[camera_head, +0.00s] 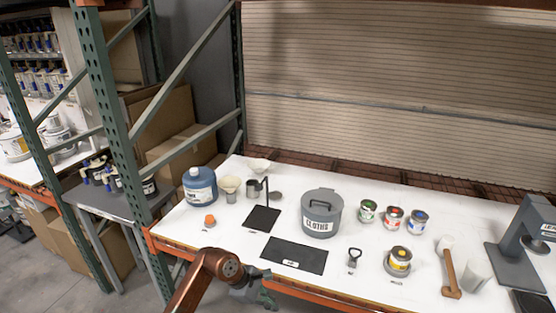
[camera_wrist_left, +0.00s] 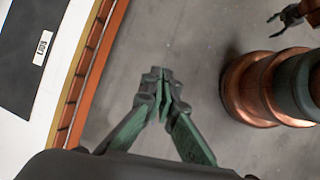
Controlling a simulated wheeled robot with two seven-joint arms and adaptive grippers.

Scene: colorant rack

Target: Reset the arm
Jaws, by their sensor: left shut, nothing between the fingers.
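My left gripper (camera_head: 258,293) is at the front edge of the white bench, low in the head view, with its copper arm coming in from the lower left. In the left wrist view its green fingers (camera_wrist_left: 160,88) meet at the tips, with nothing between them. Below the tips is bare grey floor, and the bench edge is to the left. A dark gripper (camera_wrist_left: 286,17), which looks like my right one, shows at the top right of the wrist view, partly cut off; its jaw state is unclear.
The bench (camera_head: 190,222) holds a black mat (camera_head: 295,256), a grey CLOTHS bin (camera_head: 322,212), a blue jug (camera_head: 199,187), several cans, a mallet (camera_head: 449,270) and a grey machine (camera_head: 525,245). An orange beam (camera_wrist_left: 90,75) runs along the bench front. A green rack post (camera_head: 120,130) stands left.

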